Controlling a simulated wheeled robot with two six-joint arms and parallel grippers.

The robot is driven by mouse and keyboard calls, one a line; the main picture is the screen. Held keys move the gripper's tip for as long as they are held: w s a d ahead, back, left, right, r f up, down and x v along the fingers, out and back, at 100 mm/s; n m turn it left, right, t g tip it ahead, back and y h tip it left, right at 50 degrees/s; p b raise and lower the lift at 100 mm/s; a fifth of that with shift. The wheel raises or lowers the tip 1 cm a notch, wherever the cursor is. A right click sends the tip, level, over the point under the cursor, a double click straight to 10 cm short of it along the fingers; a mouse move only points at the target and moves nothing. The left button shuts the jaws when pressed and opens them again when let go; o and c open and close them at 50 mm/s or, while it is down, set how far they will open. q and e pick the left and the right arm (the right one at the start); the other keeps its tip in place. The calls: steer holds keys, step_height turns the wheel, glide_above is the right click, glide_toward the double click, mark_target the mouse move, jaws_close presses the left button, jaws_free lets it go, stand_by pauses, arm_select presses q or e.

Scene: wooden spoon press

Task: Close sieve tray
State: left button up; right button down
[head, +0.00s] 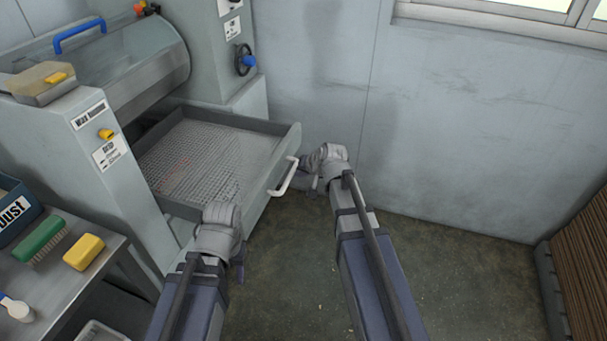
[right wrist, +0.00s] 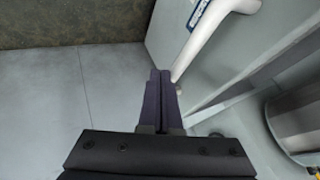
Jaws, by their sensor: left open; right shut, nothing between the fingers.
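The sieve tray (head: 200,165), a grey drawer with a mesh floor, is pulled out of the machine. Its white bar handle (head: 284,178) is on the front panel. My right gripper (head: 308,186) is beside the handle, partly hidden by its own wrist. In the right wrist view its dark fingers (right wrist: 161,76) are shut with nothing between them, and the tips are close to the lower end of the handle (right wrist: 215,35). I cannot tell whether they touch. My left gripper (head: 238,262) is near the tray's front left corner, mostly hidden behind my wrist, and open.
The machine (head: 125,130) with a clear drum cover stands at the left. A metal table (head: 75,290) at lower left holds a green brush (head: 38,238), a yellow sponge (head: 84,252) and a blue bin (head: 15,212). Floor to the right is clear, up to a slatted stack (head: 582,265).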

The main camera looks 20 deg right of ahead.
glide_toward(220, 158)
steer(key=x, duration=0.4)
steer(key=shift+s+d+f, duration=0.1)
steer(key=shift+d+f, duration=0.1)
steer(key=shift+f, duration=0.05)
steer(key=shift+a+r, duration=0.1)
steer(key=shift+a, duration=0.15)
